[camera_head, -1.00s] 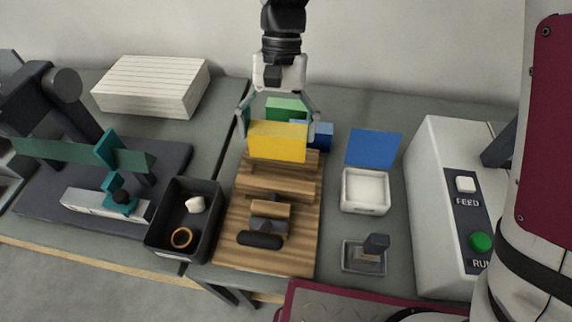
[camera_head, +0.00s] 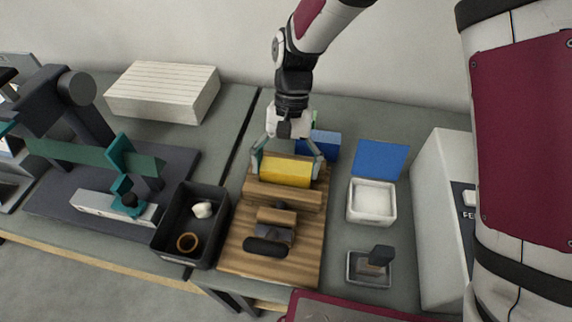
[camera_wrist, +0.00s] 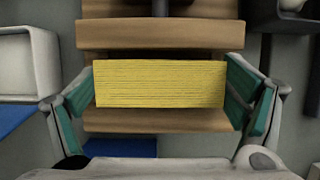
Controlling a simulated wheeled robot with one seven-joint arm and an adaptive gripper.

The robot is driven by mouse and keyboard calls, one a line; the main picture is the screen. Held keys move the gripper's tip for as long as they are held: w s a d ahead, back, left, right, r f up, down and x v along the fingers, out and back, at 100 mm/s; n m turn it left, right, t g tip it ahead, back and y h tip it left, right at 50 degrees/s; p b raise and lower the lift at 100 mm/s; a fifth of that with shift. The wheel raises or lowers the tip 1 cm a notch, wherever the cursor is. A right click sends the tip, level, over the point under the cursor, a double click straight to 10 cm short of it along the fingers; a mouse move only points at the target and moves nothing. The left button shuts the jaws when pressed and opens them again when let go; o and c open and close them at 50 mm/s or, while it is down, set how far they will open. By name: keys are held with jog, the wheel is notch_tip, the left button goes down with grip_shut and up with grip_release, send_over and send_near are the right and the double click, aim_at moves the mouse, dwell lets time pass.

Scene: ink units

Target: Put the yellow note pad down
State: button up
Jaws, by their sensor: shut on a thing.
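The yellow note pad (camera_head: 286,171) is a thick block held between the teal-tipped fingers of my gripper (camera_head: 288,163). In the head view it is at the back of the wooden stepped stand (camera_head: 268,262), low over a rear step. In the wrist view the pad (camera_wrist: 160,84) lies level between the fingers (camera_wrist: 160,95), with wooden steps showing on both long sides. I cannot tell whether its underside touches the wood.
A blue block (camera_head: 325,145) stands behind the stand. A black bin (camera_head: 168,238) with a ring and a white piece is to the left. A white open box (camera_head: 357,212) with a blue lid and a stamp (camera_head: 380,255) are to the right. A white paper stack (camera_head: 165,92) lies at the back left.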

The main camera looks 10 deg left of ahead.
jog(key=o, duration=1.1)
jog(key=shift+f, duration=0.15)
jog(key=p+v, duration=0.2)
jog(key=v, duration=1)
jog(key=shift+r, duration=0.25)
